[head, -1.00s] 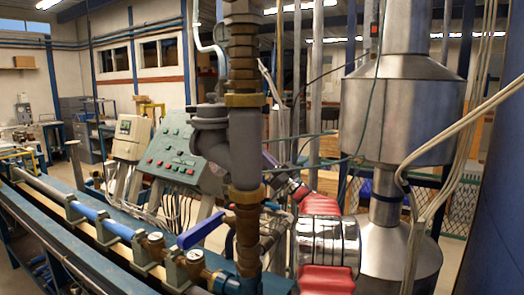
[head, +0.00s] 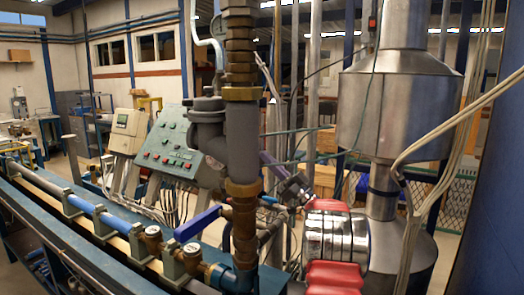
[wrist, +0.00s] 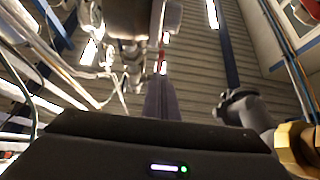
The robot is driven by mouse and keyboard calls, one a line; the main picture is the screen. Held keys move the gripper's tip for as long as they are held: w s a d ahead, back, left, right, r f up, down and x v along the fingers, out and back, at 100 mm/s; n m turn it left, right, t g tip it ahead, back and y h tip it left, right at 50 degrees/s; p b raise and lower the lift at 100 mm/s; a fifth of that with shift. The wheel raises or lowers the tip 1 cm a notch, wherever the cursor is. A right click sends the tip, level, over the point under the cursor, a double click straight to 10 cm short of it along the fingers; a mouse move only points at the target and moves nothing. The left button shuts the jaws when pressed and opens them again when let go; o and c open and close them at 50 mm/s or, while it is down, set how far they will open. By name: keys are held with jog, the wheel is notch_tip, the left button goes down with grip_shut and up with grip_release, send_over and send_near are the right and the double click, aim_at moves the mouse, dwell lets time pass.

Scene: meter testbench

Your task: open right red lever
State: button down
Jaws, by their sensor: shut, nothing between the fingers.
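I cannot make out a red lever for certain in either view. In the head view a blue lever (head: 197,223) sits on the brass and steel pipework, left of the thick vertical pipe (head: 243,150). A smaller blue handle (head: 268,199) shows just right of that pipe. My gripper (head: 265,157) is right of the pipe, pointing up and left, partly lost against the background; I see no contact. In the wrist view my gripper (wrist: 163,88) shows as dark fingers together, with nothing between them.
A green control panel (head: 172,150) stands behind the pipework. A large steel vessel (head: 398,105) stands to the right, with pale cables (head: 440,140) hanging before it. The blue bench (head: 60,225) runs along the left. The wrist view faces the corrugated ceiling (wrist: 205,80).

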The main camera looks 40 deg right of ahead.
jog(key=f, duration=0.2)
jog(key=s+f, duration=0.1)
jog(key=f, duration=0.2)
jog(key=shift+s+d, duration=0.15)
jog(key=shift+d, duration=0.05)
jog(key=shift+s, duration=0.1)
dwell(0.4)
